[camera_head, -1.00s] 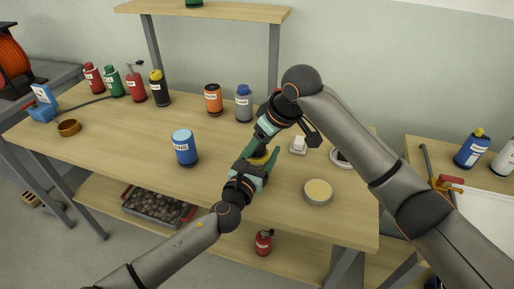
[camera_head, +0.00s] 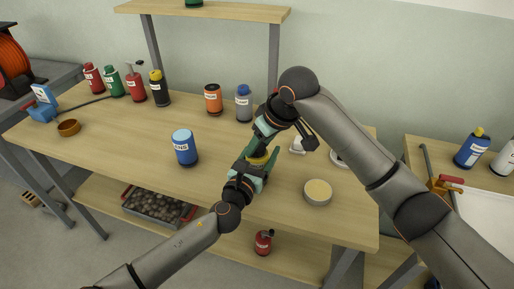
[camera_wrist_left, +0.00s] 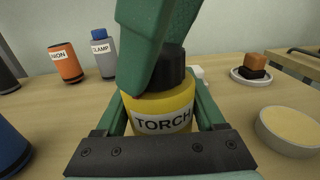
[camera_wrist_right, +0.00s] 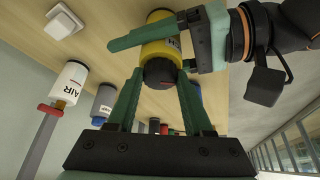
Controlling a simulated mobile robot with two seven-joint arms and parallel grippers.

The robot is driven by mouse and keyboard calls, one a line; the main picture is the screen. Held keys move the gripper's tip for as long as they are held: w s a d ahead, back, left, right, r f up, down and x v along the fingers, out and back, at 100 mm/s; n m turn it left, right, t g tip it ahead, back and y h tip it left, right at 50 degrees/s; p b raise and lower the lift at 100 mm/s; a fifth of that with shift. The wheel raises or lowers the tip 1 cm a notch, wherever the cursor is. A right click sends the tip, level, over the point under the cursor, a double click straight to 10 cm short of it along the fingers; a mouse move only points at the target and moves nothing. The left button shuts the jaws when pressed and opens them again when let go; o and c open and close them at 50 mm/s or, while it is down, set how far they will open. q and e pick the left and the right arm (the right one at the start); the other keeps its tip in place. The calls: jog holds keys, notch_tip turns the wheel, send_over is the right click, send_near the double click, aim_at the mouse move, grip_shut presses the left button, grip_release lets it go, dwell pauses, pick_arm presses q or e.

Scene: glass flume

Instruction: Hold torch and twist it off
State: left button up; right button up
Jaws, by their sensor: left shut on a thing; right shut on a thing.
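The torch is a yellow can (camera_wrist_left: 162,112) with a TORCH label and a black cap (camera_wrist_right: 160,72). It stands upright above or on the workbench, mostly hidden by the grippers in the head view (camera_head: 260,158). My left gripper (camera_head: 254,167) is shut around the yellow body from the front, below the cap. My right gripper (camera_head: 266,141) comes from above and is shut on the black cap. One of its green fingers covers part of the cap in the left wrist view. Whether the cap has loosened cannot be seen.
On the workbench (camera_head: 125,152), a blue can (camera_head: 184,148) stands to the left, an orange can (camera_head: 213,99) and a grey bottle (camera_head: 244,104) behind. A round tin (camera_head: 318,193) is at the right, and a small white block (camera_head: 297,147) lies behind it. The front left bench is clear.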

jog(key=n+g, duration=0.1)
jog(key=n, duration=0.1)
jog(key=n+y, duration=0.1)
jog(key=n, duration=0.1)
jog(key=n+g, duration=0.1)
jog(key=n, duration=0.2)
jog(key=shift+w+d+g+y, duration=0.15)
jog(key=shift+w+g+y, duration=0.15)
jog(key=o, duration=0.8)
